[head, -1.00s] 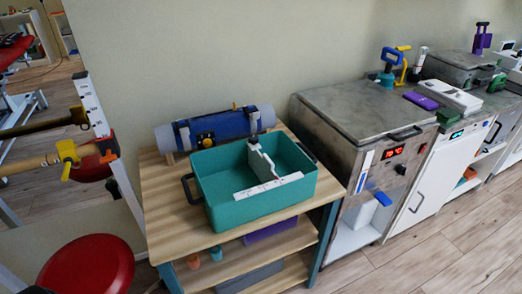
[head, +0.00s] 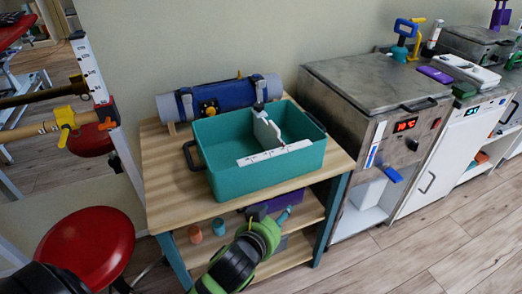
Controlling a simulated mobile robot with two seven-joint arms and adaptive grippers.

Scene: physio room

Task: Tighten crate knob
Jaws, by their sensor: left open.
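The teal crate (head: 262,178) stands on the wooden table top (head: 165,160), with a white divider (head: 266,130) and a white labelled strip (head: 274,154) in it. No knob shows clearly on the crate itself. My right gripper is not in view.
A purple box (head: 256,211) and small cups (head: 219,227) sit on the shelf under the table. A red stool (head: 88,245) stands at the lower left. Floor at lower right is clear.

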